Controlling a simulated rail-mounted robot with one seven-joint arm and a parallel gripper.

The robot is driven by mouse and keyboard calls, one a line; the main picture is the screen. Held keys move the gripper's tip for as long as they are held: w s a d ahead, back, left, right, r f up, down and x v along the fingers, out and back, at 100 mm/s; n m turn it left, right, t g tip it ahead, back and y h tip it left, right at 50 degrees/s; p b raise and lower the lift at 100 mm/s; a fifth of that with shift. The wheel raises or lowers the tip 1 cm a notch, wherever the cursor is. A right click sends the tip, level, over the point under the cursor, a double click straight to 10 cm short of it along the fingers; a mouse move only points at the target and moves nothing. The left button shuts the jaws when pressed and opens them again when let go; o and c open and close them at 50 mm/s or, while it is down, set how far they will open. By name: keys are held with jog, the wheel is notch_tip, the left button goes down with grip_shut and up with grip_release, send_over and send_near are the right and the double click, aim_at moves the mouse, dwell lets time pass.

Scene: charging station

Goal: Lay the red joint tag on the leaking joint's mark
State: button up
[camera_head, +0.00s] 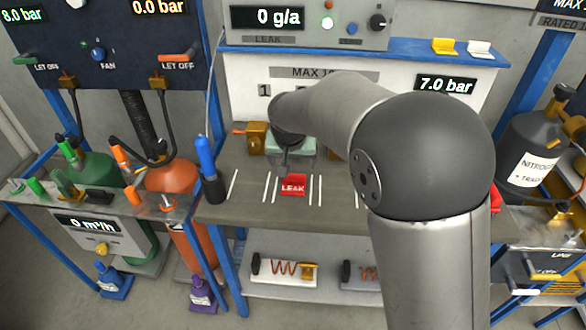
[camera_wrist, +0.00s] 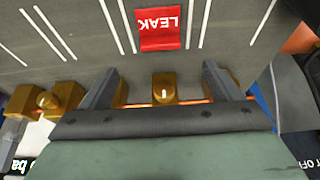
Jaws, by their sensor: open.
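The red joint tag (camera_head: 293,186), lettered LEAK, lies flat on the grey bench top between groups of white lines. It also shows in the wrist view (camera_wrist: 158,28), upside down at the top, beyond my fingertips. My gripper (camera_wrist: 161,72) is open, with a brass fitting (camera_wrist: 164,88) visible between its fingers and no tag held. In the head view my gripper (camera_head: 284,168) is just behind the tag, partly hidden by my wrist. The white line marks (camera_head: 315,190) run along the bench; my arm hides those farther right. I cannot tell which joint leaks.
A brass fitting (camera_head: 256,138) stands at the back left of the bench. The leak meter (camera_head: 278,17) reads 0 g/a. An orange cylinder (camera_head: 170,178) stands to the left. The bench front by the tag is clear.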

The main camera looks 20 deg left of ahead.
jog(key=shift+s+r, duration=0.2)
jog(key=shift+r, duration=0.25)
jog(key=shift+d, duration=0.1)
jog(key=s+d+r+m+g+h, duration=0.1)
jog(key=s+d, duration=0.2)
jog(key=d, duration=0.6)
jog(key=s+d+r+g, duration=0.15)
jog(key=s+d, duration=0.25)
jog(key=d, duration=0.6)
jog(key=s+d+f, duration=0.1)
jog(key=s+d, duration=0.6)
jog(key=s, duration=0.2)
jog(key=s+d+f+m+g, duration=0.1)
jog(key=s+d, duration=0.5)
jog(key=s, duration=0.4)
jog(key=shift+s+d+f, duration=0.3)
jog(key=shift+d+f, duration=0.05)
jog(key=shift+g, duration=0.25)
